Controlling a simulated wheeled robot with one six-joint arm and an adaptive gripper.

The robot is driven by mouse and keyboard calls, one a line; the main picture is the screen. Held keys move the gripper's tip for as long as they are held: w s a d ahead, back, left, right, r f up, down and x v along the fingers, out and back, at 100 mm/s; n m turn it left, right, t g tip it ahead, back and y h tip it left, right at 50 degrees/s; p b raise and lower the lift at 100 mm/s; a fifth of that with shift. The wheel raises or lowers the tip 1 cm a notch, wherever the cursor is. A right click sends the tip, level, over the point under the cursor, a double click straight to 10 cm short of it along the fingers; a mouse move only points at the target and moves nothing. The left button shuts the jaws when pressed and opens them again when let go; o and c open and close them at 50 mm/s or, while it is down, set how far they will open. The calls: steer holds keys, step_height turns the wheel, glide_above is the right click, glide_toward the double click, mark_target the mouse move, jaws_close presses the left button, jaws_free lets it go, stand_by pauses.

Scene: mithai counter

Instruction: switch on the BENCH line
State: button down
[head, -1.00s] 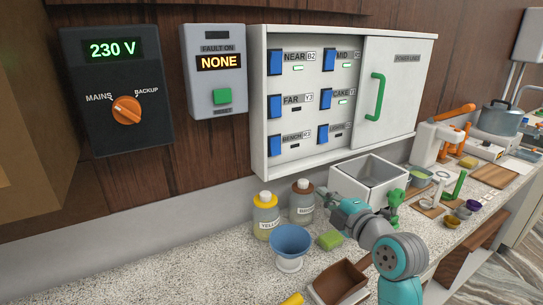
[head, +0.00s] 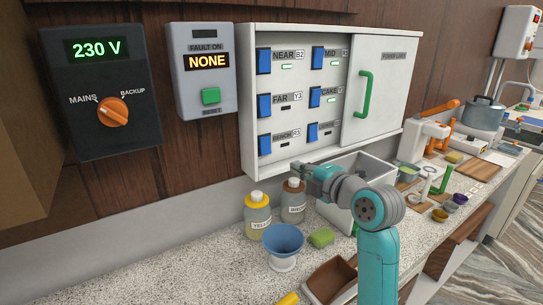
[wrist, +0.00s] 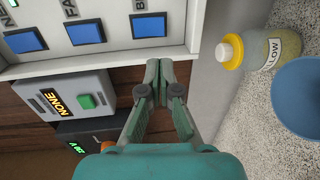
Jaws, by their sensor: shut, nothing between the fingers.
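The BENCH switch (head: 265,145) is the lowest blue rocker in the left column of the white power-lines cabinet (head: 247,120). The small lamp beside it looks dark. In the wrist view, the blue rocker labelled B… (wrist: 150,26) lies just beyond the fingertips in the picture. My gripper (head: 311,172) is in front of the cabinet's lower edge, to the right of and below the BENCH switch. In the wrist view, my gripper (wrist: 159,66) has its fingers closed together, empty and apart from the switch.
NEAR, MID and CAKE lamps are green; FAR's is dark. The sliding door (head: 383,95) covers the cabinet's right part. The fault box (head: 205,85) reads NONE.

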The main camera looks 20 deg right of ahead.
mark_target(267, 153)
steer(key=x, duration=1.2)
steer(key=shift+w+a+f, duration=0.1)
steer(key=shift+w, duration=0.25)
steer(key=shift+w+a+f, duration=0.1)
steer(key=shift+w+a, duration=0.05)
steer(key=shift+w, duration=0.1)
steer(key=shift+s, duration=0.1)
